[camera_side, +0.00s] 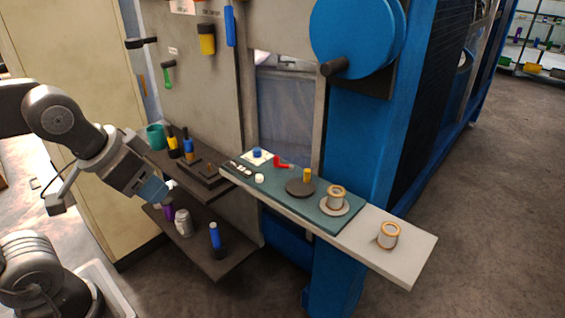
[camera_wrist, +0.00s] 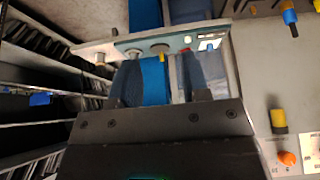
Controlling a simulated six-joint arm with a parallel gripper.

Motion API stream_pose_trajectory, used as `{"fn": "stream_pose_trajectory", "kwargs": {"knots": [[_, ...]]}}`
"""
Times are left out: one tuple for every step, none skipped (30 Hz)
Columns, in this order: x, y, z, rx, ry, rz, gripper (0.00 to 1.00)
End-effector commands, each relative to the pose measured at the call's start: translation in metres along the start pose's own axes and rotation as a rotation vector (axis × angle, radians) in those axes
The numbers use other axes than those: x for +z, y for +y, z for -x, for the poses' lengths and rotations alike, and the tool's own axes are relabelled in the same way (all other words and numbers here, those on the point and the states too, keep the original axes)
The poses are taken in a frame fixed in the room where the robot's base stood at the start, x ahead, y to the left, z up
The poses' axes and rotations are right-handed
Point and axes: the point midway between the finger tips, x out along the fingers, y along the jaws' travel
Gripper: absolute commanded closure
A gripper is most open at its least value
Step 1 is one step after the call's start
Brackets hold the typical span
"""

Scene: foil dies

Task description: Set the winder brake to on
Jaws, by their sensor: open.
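No label that I can read names the winder brake, so I cannot tell which part it is or how it is set. A green-handled lever (camera_side: 168,74) hangs on the grey panel in the side view, beneath a small label. A black lever (camera_side: 141,42) sticks out above it. A large blue wheel (camera_side: 352,38) with a dark crank handle (camera_side: 334,66) is at the top. An orange knob (camera_wrist: 287,158) shows on the panel in the wrist view. My gripper (camera_side: 160,190) is open and empty beside the shelves, apart from these; its fingers (camera_wrist: 160,75) also show in the wrist view.
A pale bench (camera_side: 412,252) carries a green mat (camera_side: 318,212), a red angled piece (camera_side: 283,162), a dark disc (camera_side: 300,187) and spools (camera_side: 388,235). Dark shelves (camera_side: 215,262) with bottles and handled tools lie close to my gripper.

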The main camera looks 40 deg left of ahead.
Motion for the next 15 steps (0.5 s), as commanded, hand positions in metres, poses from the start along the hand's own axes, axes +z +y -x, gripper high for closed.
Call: {"fn": "stream_pose_trajectory", "kwargs": {"knots": [[0.0, 0.0, 0.0, 0.0, 0.0, 0.0, 0.57], [0.0, 0.0, 0.0, 0.0, 0.0, 0.0, 0.57], [0.0, 0.0, 0.0, 0.0, 0.0, 0.0, 0.57], [0.0, 0.0, 0.0, 0.0, 0.0, 0.0, 0.57], [0.0, 0.0, 0.0, 0.0, 0.0, 0.0, 0.56], [-0.001, 0.0, 0.0, 0.0, -0.001, -0.001, 0.56], [-0.003, 0.0, 0.0, 0.001, -0.002, -0.004, 0.56], [-0.006, 0.0, 0.0, 0.002, -0.004, -0.008, 0.56], [-0.011, -0.001, 0.0, 0.004, -0.011, -0.017, 0.56], [-0.017, -0.001, 0.0, 0.006, -0.016, -0.029, 0.56], [-0.024, -0.002, 0.0, 0.01, -0.023, -0.041, 0.56], [-0.036, -0.002, -0.001, 0.017, -0.034, -0.063, 0.56], [-0.046, -0.003, -0.002, 0.023, -0.043, -0.082, 0.56], [-0.057, -0.005, -0.003, 0.03, -0.053, -0.103, 0.56], [-0.073, -0.006, -0.006, 0.041, -0.064, -0.133, 0.56]]}}
